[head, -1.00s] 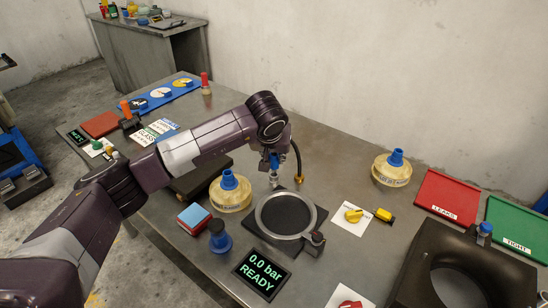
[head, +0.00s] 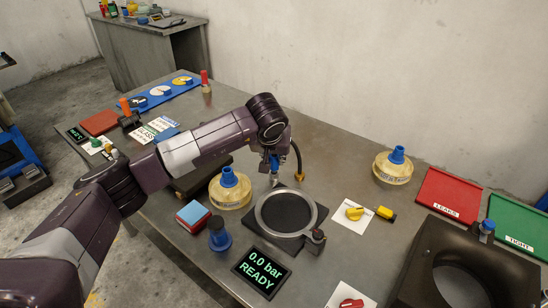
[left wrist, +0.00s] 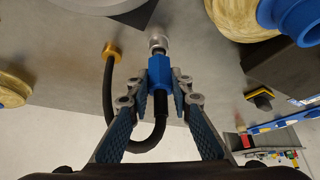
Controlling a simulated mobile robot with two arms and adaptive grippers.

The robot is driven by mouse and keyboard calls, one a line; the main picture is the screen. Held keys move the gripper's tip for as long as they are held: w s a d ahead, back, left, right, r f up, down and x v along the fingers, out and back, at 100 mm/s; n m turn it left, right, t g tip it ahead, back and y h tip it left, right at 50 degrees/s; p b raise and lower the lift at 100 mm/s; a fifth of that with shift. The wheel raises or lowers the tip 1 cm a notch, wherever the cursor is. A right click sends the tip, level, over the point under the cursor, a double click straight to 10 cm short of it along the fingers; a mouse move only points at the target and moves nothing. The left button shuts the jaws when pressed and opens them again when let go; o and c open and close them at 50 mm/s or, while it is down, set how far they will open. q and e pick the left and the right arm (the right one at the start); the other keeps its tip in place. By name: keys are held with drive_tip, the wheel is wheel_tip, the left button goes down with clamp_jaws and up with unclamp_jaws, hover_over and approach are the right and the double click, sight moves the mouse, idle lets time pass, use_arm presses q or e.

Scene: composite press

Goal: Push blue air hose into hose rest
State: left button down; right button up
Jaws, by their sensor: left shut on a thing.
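My left gripper (left wrist: 159,88) is shut on the blue air hose connector (left wrist: 160,72), with a finger on each side of it. The black hose (left wrist: 107,92) loops from the connector to a brass fitting (left wrist: 112,49). A silver metal piece (left wrist: 158,42) lies in line with the connector's front end. I cannot tell whether it is the hose rest or part of the connector, or how deep it sits. In the head view, the left gripper (head: 273,160) is partly hidden behind my wrist, above the table behind the round press ring (head: 261,225). My right gripper is not in view.
A yellow jar with a blue cap (head: 232,195) stands left of the ring. A display (head: 261,274) reads 0.0 bar READY. Another jar (head: 392,170), a red tray (head: 449,196) and a green tray (head: 518,225) are at the right. Bare table lies behind the ring.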

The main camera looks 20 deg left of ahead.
use_arm(q)
drive_tip(key=shift+f+b, duration=0.7)
drive_tip(key=shift+f, duration=0.2)
idle(0.8)
drive_tip(key=c, duration=1.7)
unclamp_jaws()
drive_tip(key=shift+o, duration=0.2)
